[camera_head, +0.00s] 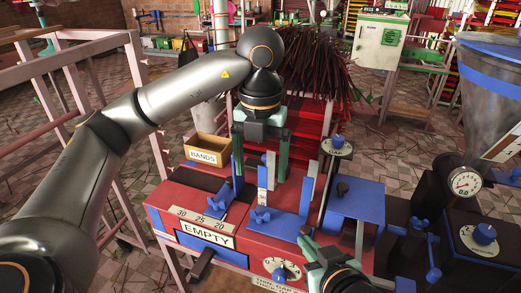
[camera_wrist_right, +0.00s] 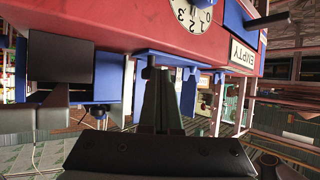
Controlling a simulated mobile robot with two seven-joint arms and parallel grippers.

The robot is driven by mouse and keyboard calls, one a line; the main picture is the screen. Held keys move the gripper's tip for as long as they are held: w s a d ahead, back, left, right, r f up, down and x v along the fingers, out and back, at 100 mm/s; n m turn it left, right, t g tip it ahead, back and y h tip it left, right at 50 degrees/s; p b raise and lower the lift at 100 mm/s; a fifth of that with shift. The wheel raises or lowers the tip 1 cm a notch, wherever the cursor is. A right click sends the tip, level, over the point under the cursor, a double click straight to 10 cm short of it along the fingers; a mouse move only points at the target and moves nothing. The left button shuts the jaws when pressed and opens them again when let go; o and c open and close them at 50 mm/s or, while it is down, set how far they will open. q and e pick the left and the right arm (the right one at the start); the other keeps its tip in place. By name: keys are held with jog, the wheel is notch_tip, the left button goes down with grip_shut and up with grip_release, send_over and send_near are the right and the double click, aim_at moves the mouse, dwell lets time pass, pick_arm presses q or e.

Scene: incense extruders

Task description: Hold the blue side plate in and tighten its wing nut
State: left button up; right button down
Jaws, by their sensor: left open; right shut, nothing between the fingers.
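I cannot tell whether a finger touches the left plate. My right gripper (camera_head: 306,235) is shut and empty at the red table's front, right of the front wing nut. Its closed fingers (camera_wrist_right: 160,100) fill the middle of the right wrist view.
A blue block (camera_head: 354,205) with a black knob stands right. Dark red sticks (camera_head: 310,65) stand behind. A gauged hopper (camera_head: 466,183) stands far right.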

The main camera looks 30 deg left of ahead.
pick_arm(q)
notch_tip(320, 180, up, 12)
dwell(0.7)
